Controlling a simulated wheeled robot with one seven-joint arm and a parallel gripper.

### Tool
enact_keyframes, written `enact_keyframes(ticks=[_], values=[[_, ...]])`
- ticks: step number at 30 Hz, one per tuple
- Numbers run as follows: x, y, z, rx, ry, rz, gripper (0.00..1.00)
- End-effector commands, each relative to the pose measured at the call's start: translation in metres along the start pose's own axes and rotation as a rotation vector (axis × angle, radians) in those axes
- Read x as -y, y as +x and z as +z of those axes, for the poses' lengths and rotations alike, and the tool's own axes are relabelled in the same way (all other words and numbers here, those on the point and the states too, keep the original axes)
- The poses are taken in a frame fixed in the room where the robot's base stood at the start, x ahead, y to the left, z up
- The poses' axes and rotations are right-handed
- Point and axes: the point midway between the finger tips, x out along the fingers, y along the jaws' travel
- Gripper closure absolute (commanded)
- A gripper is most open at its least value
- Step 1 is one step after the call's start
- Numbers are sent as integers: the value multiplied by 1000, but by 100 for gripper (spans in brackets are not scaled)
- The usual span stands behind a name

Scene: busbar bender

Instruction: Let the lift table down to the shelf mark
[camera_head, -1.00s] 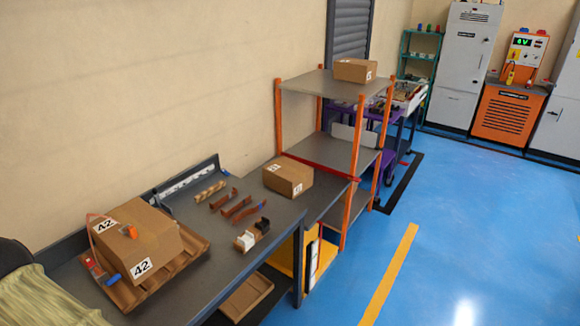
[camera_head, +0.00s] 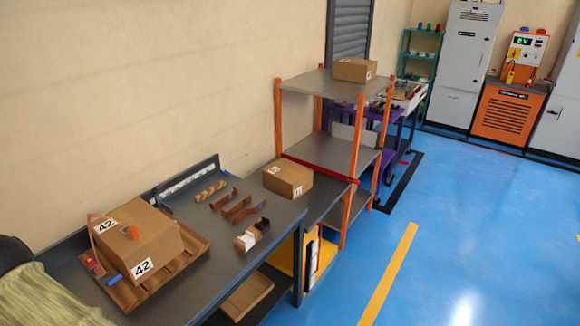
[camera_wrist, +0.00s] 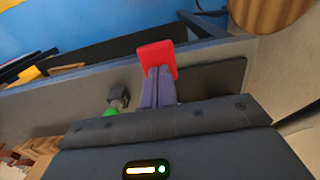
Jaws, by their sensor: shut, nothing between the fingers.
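The lift table (camera_head: 330,195) is a dark grey platform between the workbench and the orange-posted shelf rack (camera_head: 325,150). A carton (camera_head: 288,180) with white labels sits on it. A red strip, which looks like the shelf mark (camera_head: 320,170), runs along the rack's middle shelf edge. The platform is close to the strip's height; I cannot tell the exact gap. In the wrist view, my gripper (camera_wrist: 158,72) is shut and empty, its fingertips against or just in front of a red pad (camera_wrist: 156,57). Contact is unclear. The gripper is not in the head view.
The workbench (camera_head: 215,265) holds a pallet with a carton marked 42 (camera_head: 130,240) and several copper bars (camera_head: 237,207). Another carton (camera_head: 355,69) is on the rack's top shelf. A green knob (camera_wrist: 110,113) and dark block lie left of my fingers. Blue floor at right is clear.

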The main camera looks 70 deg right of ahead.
Motion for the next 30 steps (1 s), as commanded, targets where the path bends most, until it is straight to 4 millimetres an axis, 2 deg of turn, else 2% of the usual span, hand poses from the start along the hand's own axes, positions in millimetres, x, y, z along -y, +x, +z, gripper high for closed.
enact_keyframes(ticks=[5,27,30], values=[[0,-2,0,0,0,0,100],[0,-73,0,0,0,0,100],[0,-78,0,0,0,0,100]])
